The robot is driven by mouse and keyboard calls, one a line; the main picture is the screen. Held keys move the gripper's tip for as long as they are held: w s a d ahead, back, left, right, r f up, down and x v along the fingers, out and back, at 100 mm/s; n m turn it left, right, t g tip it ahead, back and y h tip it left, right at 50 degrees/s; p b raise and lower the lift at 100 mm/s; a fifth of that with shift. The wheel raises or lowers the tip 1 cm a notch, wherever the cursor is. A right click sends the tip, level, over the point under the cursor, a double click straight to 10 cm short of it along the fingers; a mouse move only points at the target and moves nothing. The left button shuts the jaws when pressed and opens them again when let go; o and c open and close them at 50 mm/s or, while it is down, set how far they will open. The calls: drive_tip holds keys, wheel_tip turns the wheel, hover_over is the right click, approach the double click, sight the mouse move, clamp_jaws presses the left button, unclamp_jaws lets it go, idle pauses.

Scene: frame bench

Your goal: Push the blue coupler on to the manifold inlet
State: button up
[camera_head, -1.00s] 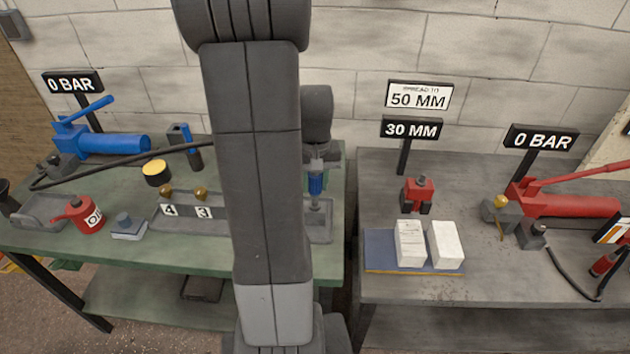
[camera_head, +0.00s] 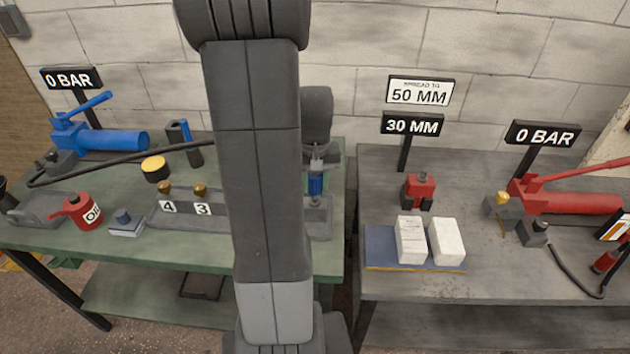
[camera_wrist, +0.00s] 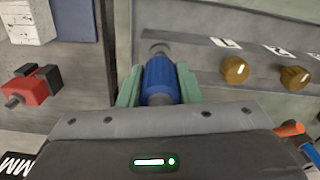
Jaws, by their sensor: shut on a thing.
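The blue coupler (camera_head: 316,186) is upright between the fingers of my gripper (camera_head: 317,170), over the right end of the grey manifold (camera_head: 318,222). In the wrist view my gripper (camera_wrist: 160,84) is shut on the coupler (camera_wrist: 160,72), with a green pad on each side. A grey round fitting (camera_wrist: 159,48) shows at the coupler's far end, by the manifold (camera_wrist: 205,68). I cannot tell whether it is the inlet or how far the coupler sits over it. My arm hides the middle of the manifold in the head view.
The manifold's brass knobs (camera_head: 200,190) are left of my arm. A yellow-topped can (camera_head: 156,168), red oil can (camera_head: 82,211), blue pump (camera_head: 105,140) and black hose (camera_head: 120,158) share the green bench (camera_head: 130,250). A gap separates it from the grey bench (camera_head: 500,275).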

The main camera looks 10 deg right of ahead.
drive_tip(key=shift+f+b, duration=0.85)
drive_tip(key=shift+f, duration=0.35)
drive_tip(key=o, duration=1.2)
drive_tip(key=shift+c, duration=0.2)
drive_tip(key=shift+r, duration=0.15)
wheel_tip(320, 180, up, 14)
drive_tip(key=shift+f+p, duration=0.2)
drive_tip(key=shift+p, duration=0.15)
drive_tip(key=shift+f, duration=0.1)
